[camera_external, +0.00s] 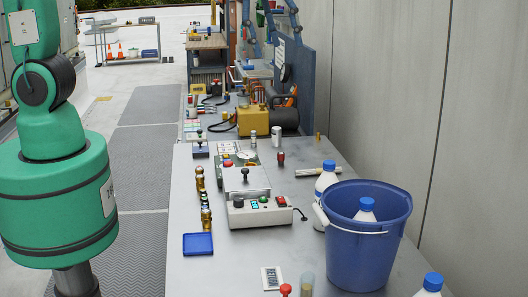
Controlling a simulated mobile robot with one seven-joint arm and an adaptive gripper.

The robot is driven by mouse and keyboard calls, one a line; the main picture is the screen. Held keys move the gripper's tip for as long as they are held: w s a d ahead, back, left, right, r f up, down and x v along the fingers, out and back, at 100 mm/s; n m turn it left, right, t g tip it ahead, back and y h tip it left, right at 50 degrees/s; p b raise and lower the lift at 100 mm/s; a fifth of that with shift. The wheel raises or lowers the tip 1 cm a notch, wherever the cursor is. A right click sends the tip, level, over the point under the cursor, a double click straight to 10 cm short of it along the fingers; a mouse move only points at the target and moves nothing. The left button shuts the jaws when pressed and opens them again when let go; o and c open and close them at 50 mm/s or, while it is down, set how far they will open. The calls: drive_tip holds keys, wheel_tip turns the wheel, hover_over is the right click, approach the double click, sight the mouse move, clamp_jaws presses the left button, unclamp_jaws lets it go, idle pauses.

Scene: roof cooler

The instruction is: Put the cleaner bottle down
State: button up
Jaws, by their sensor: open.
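Three white bottles with blue caps are in view, and I cannot tell which is the cleaner bottle. One bottle (326,181) stands upright on the bench behind the blue bucket. A second bottle (365,213) is inside the blue bucket (362,250), with its cap and shoulder showing and its lower part hidden by the bucket wall. A third bottle (430,287) is at the lower right, cut off by the picture's bottom edge. Part of my green arm shows at the left; my gripper is outside the picture.
The grey bench (235,262) holds a control box (260,211), a blue tray (198,244), a row of small brass parts (206,217), a small white meter (271,278) and a clear vial (307,283). A wall runs along the right.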

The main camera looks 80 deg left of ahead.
drive_tip(key=s+a+r+t, duration=0.1)
drive_tip(key=s+a+r, duration=0.2)
drive_tip(key=s, duration=1)
drive_tip(key=s+a+r+n+t, duration=0.1)
drive_tip(key=s+a+r, duration=0.2)
drive_tip(key=s, duration=1)
drive_tip(key=shift+s+a+t, duration=0.3)
drive_tip(key=shift+s+a, duration=0.1)
drive_tip(key=shift+a, duration=0.3)
drive_tip(key=shift+f, duration=0.15)
wheel_tip(320, 180, down, 18)
drive_tip(key=b, duration=1.8)
